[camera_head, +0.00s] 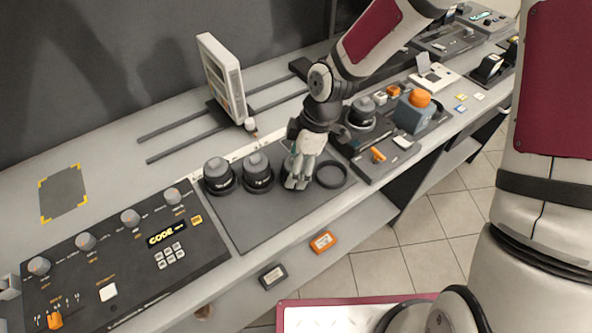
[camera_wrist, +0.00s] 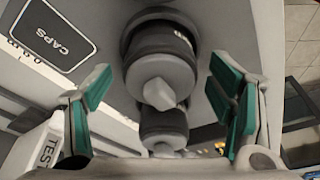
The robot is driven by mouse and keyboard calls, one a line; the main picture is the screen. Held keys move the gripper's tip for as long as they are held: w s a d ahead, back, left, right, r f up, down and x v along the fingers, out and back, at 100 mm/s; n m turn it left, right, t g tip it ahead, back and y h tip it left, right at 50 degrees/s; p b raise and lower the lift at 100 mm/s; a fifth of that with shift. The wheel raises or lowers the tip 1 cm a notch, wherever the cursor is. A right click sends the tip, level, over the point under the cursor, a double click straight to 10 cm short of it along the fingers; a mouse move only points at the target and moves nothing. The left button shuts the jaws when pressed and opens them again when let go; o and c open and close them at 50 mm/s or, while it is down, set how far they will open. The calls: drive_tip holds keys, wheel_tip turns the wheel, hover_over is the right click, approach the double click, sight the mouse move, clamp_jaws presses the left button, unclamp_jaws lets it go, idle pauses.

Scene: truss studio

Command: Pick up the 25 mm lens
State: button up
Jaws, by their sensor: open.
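My gripper (camera_head: 297,182) is open and points down over the grey mat, just right of two dark lenses with grey caps. The left lens (camera_head: 218,177) and the right lens (camera_head: 257,172) stand upright; their labels are too small to read, so I cannot tell which is 25 mm. In the wrist view, my gripper's teal-padded fingers (camera_wrist: 165,105) are spread wide. A dark lens with a grey top (camera_wrist: 160,55) lies beyond and between them, with another similar lens (camera_wrist: 163,125) lower in the picture. Neither is gripped. Whatever is directly under my gripper is hidden in the head view.
An empty black ring (camera_head: 331,175) lies right of my gripper. A control panel (camera_head: 120,255) with knobs is at left, and a tray with an orange-topped box (camera_head: 415,112) at right. A white upright panel (camera_head: 222,78) stands behind. A CAPS label (camera_wrist: 52,35) shows in the wrist view.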

drive_tip(key=c, duration=1.7)
drive_tip(key=shift+r, duration=0.1)
